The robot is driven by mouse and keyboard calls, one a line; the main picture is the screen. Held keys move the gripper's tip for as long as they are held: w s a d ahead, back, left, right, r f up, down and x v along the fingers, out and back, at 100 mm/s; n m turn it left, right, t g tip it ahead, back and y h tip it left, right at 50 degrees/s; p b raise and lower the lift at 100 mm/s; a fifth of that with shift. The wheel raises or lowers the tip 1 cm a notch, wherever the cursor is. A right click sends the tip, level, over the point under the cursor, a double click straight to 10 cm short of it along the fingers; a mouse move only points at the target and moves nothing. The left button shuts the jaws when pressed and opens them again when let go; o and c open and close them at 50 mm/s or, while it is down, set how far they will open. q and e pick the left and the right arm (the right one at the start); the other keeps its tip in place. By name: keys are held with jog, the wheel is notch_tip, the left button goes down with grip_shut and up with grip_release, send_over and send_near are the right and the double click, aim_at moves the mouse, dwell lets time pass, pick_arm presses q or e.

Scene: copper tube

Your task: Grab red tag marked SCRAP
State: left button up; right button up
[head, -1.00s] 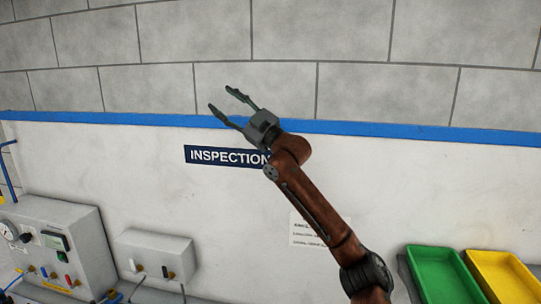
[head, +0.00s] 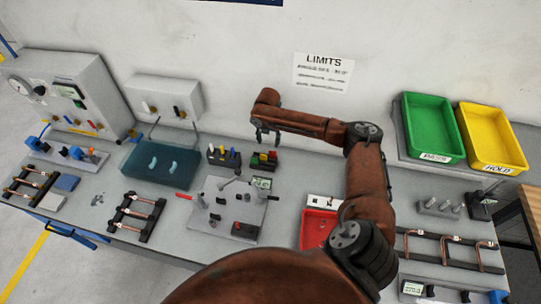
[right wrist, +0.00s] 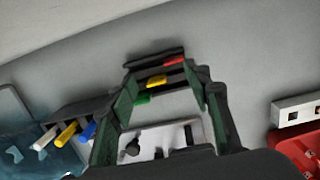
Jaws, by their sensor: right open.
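A small dark holder (head: 259,167) stands on the bench in the middle of the head view, with red, yellow and green tags in it. The red tag (head: 272,155) is at its back right end; in the right wrist view the red tag (right wrist: 174,61) lies farthest up, beyond the yellow tag (right wrist: 156,81) and the green tag (right wrist: 141,99). No lettering on it is readable. My right gripper (head: 267,137) points down, open and empty, above the holder. In the right wrist view its fingers (right wrist: 160,70) frame the tags. My left gripper is out of view.
A block with white, yellow and blue pieces (right wrist: 65,135) stands left of the holder. A grey fixture plate (head: 228,218) lies in front. A red tray (head: 315,228) is to the right; green (head: 432,128) and yellow (head: 492,137) bins sit behind it on the right.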

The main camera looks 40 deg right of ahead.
aim_at(273, 152)
jog(key=f, duration=0.1)
jog(key=d+f, duration=0.1)
jog(key=shift+s+f, duration=0.35)
jog(key=shift+s, duration=0.05)
jog(key=f, duration=0.1)
jog(key=f+p, duration=0.1)
jog(key=f, duration=0.1)
jog(key=f+p, duration=0.1)
jog(key=f, duration=0.1)
jog(key=shift+s+d, duration=0.25)
jog(key=shift+w+f, duration=0.1)
jog(key=shift+f, duration=0.15)
jog(key=shift+c, duration=0.4)
jog(key=c, duration=0.8)
